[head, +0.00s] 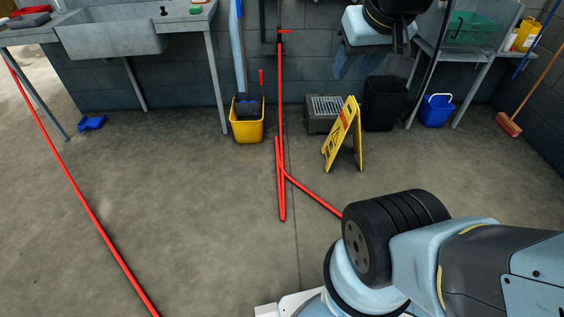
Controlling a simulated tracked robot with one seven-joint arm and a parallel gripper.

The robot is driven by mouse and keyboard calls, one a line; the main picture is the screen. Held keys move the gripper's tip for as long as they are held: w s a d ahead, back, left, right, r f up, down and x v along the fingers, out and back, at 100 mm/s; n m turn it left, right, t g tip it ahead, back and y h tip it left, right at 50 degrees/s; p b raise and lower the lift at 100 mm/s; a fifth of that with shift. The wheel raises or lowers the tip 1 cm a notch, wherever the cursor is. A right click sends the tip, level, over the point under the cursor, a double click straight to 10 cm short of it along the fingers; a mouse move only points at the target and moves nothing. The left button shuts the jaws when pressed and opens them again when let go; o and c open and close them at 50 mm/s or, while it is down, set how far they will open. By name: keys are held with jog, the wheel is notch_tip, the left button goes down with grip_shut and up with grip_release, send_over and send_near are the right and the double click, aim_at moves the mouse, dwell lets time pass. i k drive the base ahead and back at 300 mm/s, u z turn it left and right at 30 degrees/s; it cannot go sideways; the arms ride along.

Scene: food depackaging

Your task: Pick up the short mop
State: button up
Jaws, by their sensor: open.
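I cannot pick out the short mop with certainty. A yellow bucket (247,126) stands by the back wall, with a grey head-like piece (249,107) in it and a thin, short red handle (262,88) rising at its right. A pale blue upright shaft (239,55) rises above the same bucket. Red poles (280,90) stand and lie just right of it, and their ends are unclear. My arm (440,245) fills the lower right. The jaws of my gripper cannot be made out in this view.
A yellow folding floor sign (344,134), a grey box with a grille (324,114), a black bin (384,103) and a blue bucket (436,110) stand along the wall. A long red line (90,210) crosses the left floor. A sink (110,35) is at upper left. The middle-left floor is clear.

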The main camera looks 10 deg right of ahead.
aim_at(238, 2)
jog(key=u, duration=0.75)
jog(key=i, duration=1.05)
jog(key=z, duration=2.9)
